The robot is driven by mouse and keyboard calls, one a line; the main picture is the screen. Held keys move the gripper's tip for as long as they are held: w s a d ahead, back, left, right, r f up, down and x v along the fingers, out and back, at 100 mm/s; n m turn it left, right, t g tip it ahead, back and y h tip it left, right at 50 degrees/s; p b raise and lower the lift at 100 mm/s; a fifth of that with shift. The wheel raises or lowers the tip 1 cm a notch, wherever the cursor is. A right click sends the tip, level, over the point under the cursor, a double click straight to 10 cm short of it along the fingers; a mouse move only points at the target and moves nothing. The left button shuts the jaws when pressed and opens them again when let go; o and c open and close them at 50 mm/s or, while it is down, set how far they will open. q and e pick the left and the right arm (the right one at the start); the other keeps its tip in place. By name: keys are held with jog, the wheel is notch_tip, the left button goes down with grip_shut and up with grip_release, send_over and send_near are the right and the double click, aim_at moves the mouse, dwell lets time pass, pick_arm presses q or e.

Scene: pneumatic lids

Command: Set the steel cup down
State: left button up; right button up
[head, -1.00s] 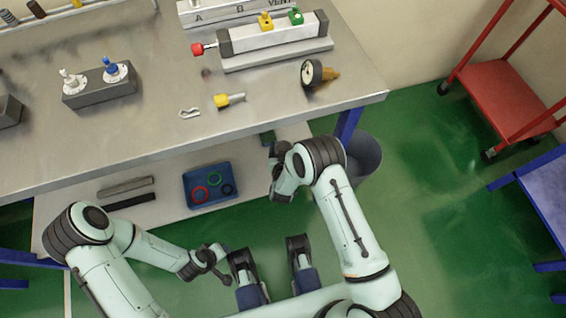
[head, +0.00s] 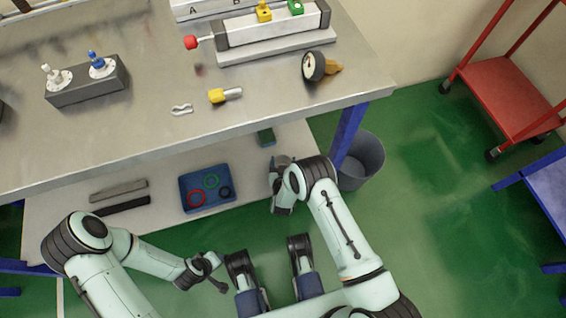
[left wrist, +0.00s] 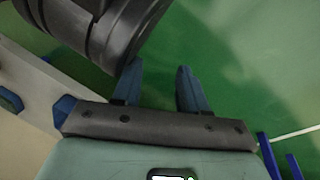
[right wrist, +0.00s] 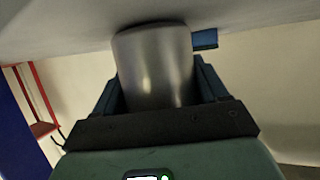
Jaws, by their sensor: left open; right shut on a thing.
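The steel cup (right wrist: 155,68) is a plain grey cylinder between the fingers of my right gripper in the right wrist view. My right gripper (head: 281,166) is shut on it, at the front edge of the bench's pale lower shelf (head: 165,214). In the right wrist view the cup's far end is at a pale grey surface; I cannot tell whether it touches. In the head view the cup is mostly hidden by my wrist. My left gripper (left wrist: 158,80) is open and empty over the green floor, left of my right arm in the head view (head: 213,272).
A blue tray with rings (head: 183,201) and dark bars (head: 120,207) lie on the shelf. A small blue-green block (head: 265,137) is near my right gripper. The steel bench top (head: 130,135) overhangs the shelf. A blue leg (head: 346,133) and a grey bin (head: 362,165) stand right.

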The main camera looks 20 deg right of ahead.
jog(key=shift+f, duration=0.1)
jog(key=o, duration=1.1)
jog(key=shift+c, duration=0.2)
